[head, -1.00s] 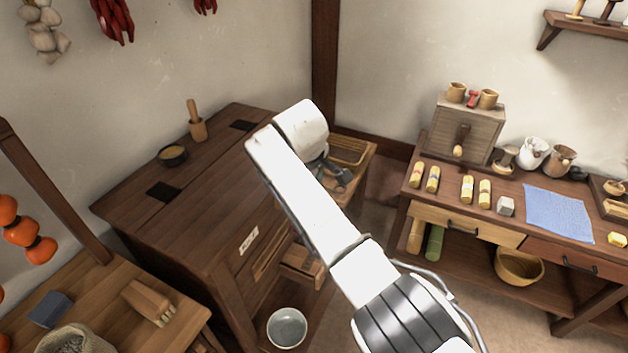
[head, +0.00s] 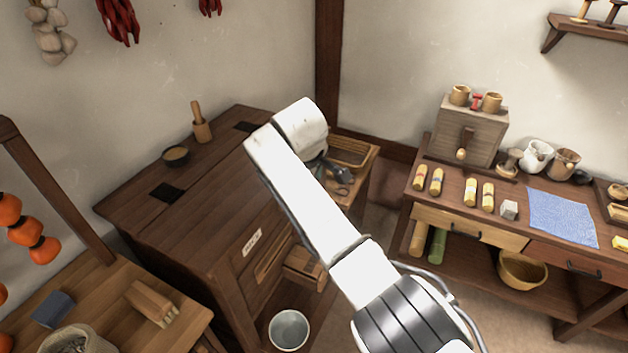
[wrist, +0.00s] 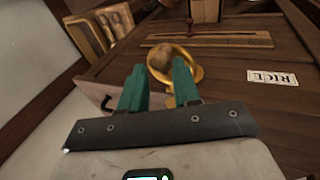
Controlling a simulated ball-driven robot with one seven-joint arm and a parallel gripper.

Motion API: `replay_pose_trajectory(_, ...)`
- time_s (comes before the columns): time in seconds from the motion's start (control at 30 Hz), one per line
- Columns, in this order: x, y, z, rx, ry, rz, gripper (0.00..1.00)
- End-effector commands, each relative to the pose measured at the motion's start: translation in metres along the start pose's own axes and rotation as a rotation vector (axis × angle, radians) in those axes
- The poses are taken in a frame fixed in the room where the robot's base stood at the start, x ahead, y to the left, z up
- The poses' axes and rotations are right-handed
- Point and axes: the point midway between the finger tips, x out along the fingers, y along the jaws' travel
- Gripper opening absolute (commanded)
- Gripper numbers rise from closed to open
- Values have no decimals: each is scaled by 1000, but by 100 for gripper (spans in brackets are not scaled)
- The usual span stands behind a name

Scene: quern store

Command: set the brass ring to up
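The brass ring (wrist: 199,74) shows in the wrist view around a brown, rounded hub on the dark wooden front of the cabinet. My gripper (wrist: 160,68) has two green fingers standing apart, with their tips overlapping the ring's left and lower part in the picture. I cannot tell whether they touch it. Nothing shows held between them. In the head view my gripper (head: 338,173) is mostly hidden behind my white arm, beside the cabinet's right side, and the ring is hidden.
The cabinet (head: 205,215) carries a RICE label (wrist: 272,78). A grey bucket (head: 289,329) stands below its open wooden drawer or spout (head: 303,266). A wooden tray (head: 350,151) lies behind my gripper. A workbench (head: 455,205) stands at right, with a floor gap between.

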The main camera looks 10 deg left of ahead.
Motion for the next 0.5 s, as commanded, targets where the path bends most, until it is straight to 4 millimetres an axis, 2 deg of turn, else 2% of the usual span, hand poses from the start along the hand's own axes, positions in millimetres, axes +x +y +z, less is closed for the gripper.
replay_pose_trajectory(0.27, 3, -2, 4, 2, -10, -6, 32)
replay_pose_trajectory(0.37, -3, -2, 4, 2, -9, -6, 32)
replay_pose_trajectory(0.5, -22, -2, 3, 2, -7, -5, 32)
